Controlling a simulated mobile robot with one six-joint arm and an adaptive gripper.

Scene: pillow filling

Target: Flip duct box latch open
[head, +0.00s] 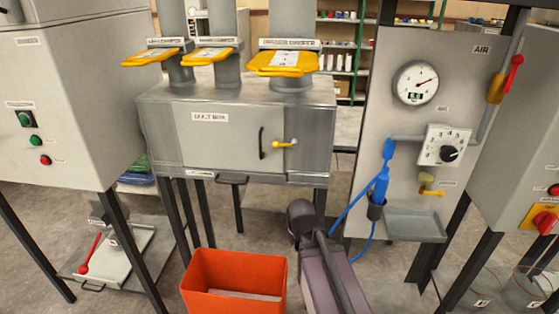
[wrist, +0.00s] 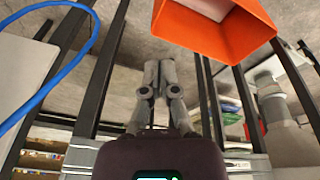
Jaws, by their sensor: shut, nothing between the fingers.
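The duct box (head: 225,135) is a grey metal cabinet in the middle of the head view. Its front door (head: 215,150) sits flush in the frame, with a black vertical handle (head: 262,143) near its right edge. The small yellow latch (head: 285,143) lies horizontally just right of that handle. My gripper (wrist: 159,66) shows in the wrist view with its fingers together and nothing between them. It is apart from the latch, low among the stand legs; the head view does not show the fingers. The latch does not show in the wrist view.
An orange bin (head: 233,275) stands on the floor before the duct box and shows in the wrist view (wrist: 215,25). A blue hose (head: 350,205) hangs by the air panel (head: 440,70) at right. Yellow gate handles (head: 285,65) project above the box.

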